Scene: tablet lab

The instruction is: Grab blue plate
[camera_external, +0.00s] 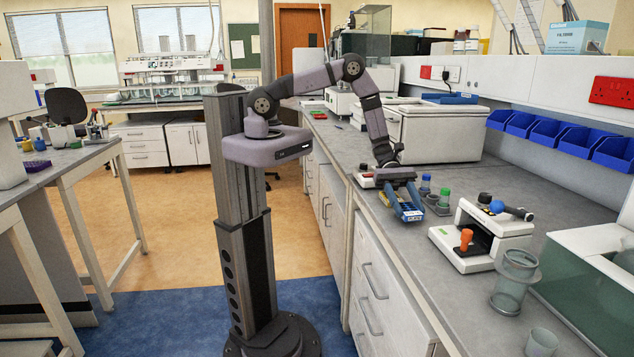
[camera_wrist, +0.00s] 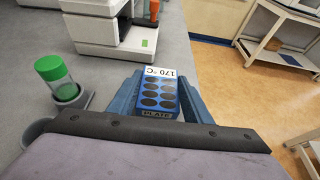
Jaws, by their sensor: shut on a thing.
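The blue plate (camera_wrist: 158,93) is a small blue block with rows of dark round wells. Its labels read "170 °C" and "PLATE". In the wrist view it sits between the two blue fingers of my gripper (camera_wrist: 157,97), which is shut on it. In the external view my gripper (camera_external: 402,203) is at the front edge of the bench, with the plate (camera_external: 411,213) at its fingertips. I cannot tell whether the plate touches the bench.
A white instrument (camera_external: 480,236) with an orange knob stands to the right. The bench edge and floor lie to the left.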

